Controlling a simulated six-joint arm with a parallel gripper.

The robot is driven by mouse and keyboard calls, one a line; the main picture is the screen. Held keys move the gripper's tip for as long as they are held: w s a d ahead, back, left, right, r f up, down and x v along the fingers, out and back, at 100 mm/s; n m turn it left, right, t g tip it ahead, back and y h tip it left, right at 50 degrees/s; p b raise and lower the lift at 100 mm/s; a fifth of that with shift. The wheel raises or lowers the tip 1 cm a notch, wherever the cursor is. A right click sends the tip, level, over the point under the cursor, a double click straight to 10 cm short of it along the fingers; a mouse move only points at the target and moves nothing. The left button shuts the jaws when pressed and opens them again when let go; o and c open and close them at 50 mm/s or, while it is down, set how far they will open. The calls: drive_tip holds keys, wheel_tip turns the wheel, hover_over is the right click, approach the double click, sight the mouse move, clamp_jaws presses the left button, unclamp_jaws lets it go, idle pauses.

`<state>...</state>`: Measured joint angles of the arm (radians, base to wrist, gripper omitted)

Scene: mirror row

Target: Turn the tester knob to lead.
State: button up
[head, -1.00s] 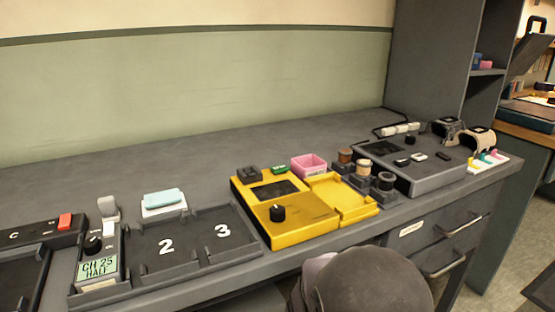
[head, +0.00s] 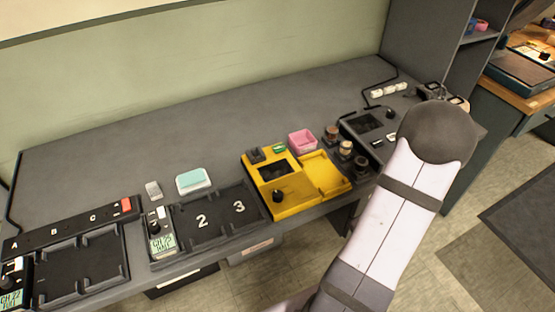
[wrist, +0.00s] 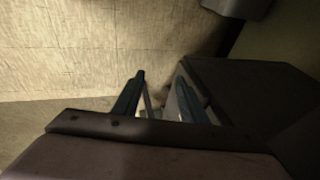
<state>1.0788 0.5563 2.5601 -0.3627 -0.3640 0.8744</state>
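A yellow tester (head: 298,206) stands on the bench in the head view, with a dark screen and a flat yellow tray on its right. Its round black knob (head: 278,195) sits at the front left of its top. The knob's pointer direction and any "lead" marking are too small to read. My gripper (wrist: 160,88) shows in the wrist view with two fingers apart and nothing between them. It points toward the floor beside a dark furniture side, away from the tester.
A grey device (head: 365,124) and several small jars (head: 346,149) stand right of the tester, partly behind my arm. A pink box (head: 302,140) is behind it. A numbered black tray (head: 215,232) lies to its left.

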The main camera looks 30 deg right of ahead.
wheel_tip(320, 180, up, 26)
drive_tip(key=w+n+p, duration=0.2)
drive_tip(key=p, duration=1.9)
drive_tip(key=w+a+r+n+g+y+p, duration=0.1)
drive_tip(key=w+a+r+n+p, duration=0.25)
drive_tip(key=a+r, duration=0.2)
drive_tip(key=w+a+r+n+p, duration=0.2)
drive_tip(key=a+r+n+p, duration=0.1)
drive_tip(key=a+r+n, duration=0.3)
drive_tip(key=s+a+r+n+g+y+p, duration=0.2)
drive_tip(key=a+r+n+p, duration=0.35)
drive_tip(key=a+r, duration=0.65)
drive_tip(key=w+f+n+b, duration=0.2)
drive_tip(key=f+b, duration=0.3)
drive_tip(key=b, duration=0.9)
drive_tip(key=w+d+f+n+b, duration=0.1)
drive_tip(key=f+n+b, duration=0.3)
drive_tip(key=b, duration=0.9)
drive_tip(key=w+d+f+n+b, duration=0.1)
drive_tip(key=w+f+n+b, duration=0.2)
drive_tip(key=f+b, duration=0.4)
drive_tip(key=shift+w+f+b, duration=0.2)
drive_tip(key=shift+w+b, duration=0.15)
drive_tip(key=shift+b, duration=3.45)
drive_tip(key=shift+s+d+f+n+b, duration=0.15)
drive_tip(key=shift+n+b, duration=0.35)
drive_tip(key=shift+b, duration=0.4)
drive_tip(key=shift+s, duration=0.1)
